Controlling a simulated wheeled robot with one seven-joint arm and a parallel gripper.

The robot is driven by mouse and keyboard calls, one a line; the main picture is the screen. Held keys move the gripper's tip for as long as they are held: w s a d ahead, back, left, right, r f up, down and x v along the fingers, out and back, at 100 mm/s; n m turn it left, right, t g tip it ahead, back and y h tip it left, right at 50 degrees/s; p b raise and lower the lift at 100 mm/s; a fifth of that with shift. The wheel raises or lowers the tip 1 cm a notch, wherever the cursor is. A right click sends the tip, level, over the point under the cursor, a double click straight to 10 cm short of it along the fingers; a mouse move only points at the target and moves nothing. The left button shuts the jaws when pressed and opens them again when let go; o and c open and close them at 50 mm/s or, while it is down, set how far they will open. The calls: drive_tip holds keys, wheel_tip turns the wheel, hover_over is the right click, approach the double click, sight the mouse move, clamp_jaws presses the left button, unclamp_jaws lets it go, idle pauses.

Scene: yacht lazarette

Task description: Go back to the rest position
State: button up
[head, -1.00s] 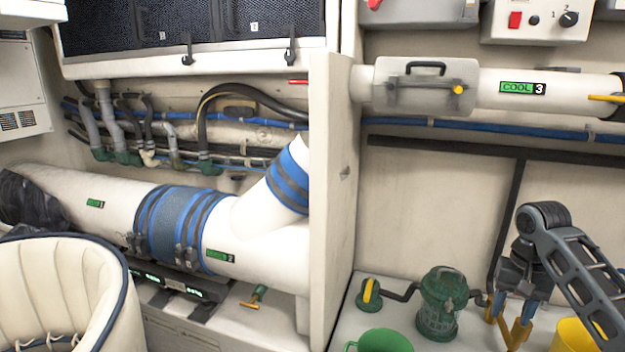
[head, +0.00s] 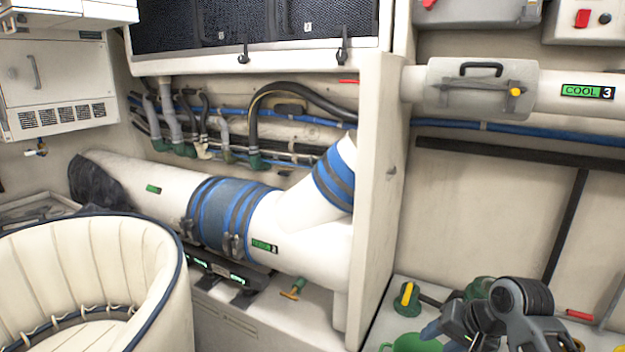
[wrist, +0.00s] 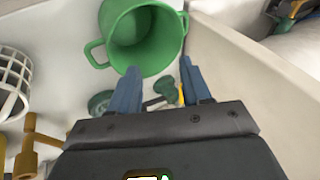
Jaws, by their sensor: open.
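My gripper (wrist: 161,88) is open in the wrist view, its two blue fingers apart with nothing held between them. A green two-handled pot (wrist: 140,38) lies beyond the fingertips; its open mouth shows. In the head view my gripper (head: 447,328) is low at the right, over the white worktop, with my dark arm joint beside it. The green pot (head: 415,344) shows there only at the bottom edge. My arm partly hides a green strainer (head: 480,288) behind it.
A yellow-handled valve (head: 407,297) stands on the worktop (head: 384,325), left of my gripper. An upright white partition (head: 376,200) separates this bay from the white pipe (head: 300,250) at left. A cream padded seat (head: 100,270) fills the lower left.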

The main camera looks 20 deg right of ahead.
drive_tip(key=s+a+f+t, duration=0.1)
drive_tip(key=s+a+t, duration=0.1)
drive_tip(key=a, duration=0.8)
drive_tip(key=s+a+f+t, duration=0.2)
drive_tip(key=a+t, duration=0.1)
drive_tip(key=a, duration=0.8)
drive_tip(key=s+a+r+n+t+h, duration=0.1)
drive_tip(key=s+a+r+n, duration=0.1)
drive_tip(key=s, duration=0.9)
drive_tip(key=s+a+r+n+t+h, duration=0.1)
drive_tip(key=s+a+n, duration=0.1)
drive_tip(key=s, duration=0.8)
drive_tip(key=s+d+r+n+t, duration=0.2)
drive_tip(key=s+d+r+n, duration=0.2)
drive_tip(key=s+r, duration=0.6)
drive_tip(key=shift+s+r+n+y+b, duration=0.15)
drive_tip(key=shift+s+n+y+b, duration=0.35)
drive_tip(key=shift+n, duration=0.3)
drive_tip(key=shift+d, duration=0.1)
